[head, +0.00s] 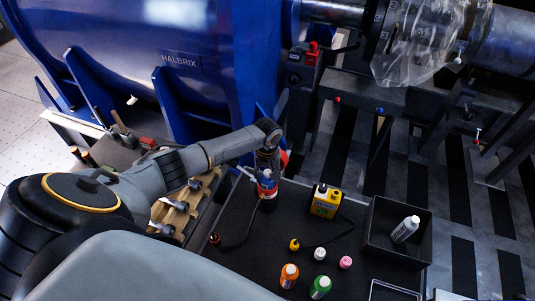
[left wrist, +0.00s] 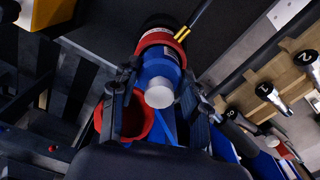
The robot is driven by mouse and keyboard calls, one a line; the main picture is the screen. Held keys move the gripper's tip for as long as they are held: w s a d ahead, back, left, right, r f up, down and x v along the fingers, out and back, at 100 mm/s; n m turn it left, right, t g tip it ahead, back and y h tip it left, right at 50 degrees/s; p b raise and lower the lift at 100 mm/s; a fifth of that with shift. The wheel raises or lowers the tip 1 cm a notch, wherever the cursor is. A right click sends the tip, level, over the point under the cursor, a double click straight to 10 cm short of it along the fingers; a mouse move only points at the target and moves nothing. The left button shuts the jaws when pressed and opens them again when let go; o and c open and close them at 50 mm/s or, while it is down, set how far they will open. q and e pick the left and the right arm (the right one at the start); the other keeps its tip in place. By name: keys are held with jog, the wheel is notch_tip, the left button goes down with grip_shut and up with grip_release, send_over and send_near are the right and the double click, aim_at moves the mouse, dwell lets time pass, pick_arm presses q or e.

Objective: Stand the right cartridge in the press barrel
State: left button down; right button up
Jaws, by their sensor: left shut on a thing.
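My left gripper (head: 268,160) is shut on a blue cartridge (head: 267,181) with a white tip. The left wrist view shows the blue cartridge (left wrist: 160,70) between the two fingers, its white end toward the camera. Its far end meets a red collar (left wrist: 162,38) on a dark barrel (left wrist: 165,20), which looks like the press barrel. The dark barrel (head: 268,204) stands on the black bench top in the head view. How deep the cartridge sits in it cannot be told. My right gripper is not in view.
A black bin (head: 400,253) holds a grey-white bottle (head: 405,229). A red cup-shaped thing (left wrist: 135,118) shows near the left finger. A wooden tool rack (head: 180,213) is at left.

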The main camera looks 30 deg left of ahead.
pick_arm(q)
jog(key=shift+f+b, duration=0.5)
jog(key=shift+f, duration=0.25)
jog(key=c, duration=0.6)
grip_release()
notch_tip(320, 180, up, 12)
jog(key=shift+f, duration=0.1)
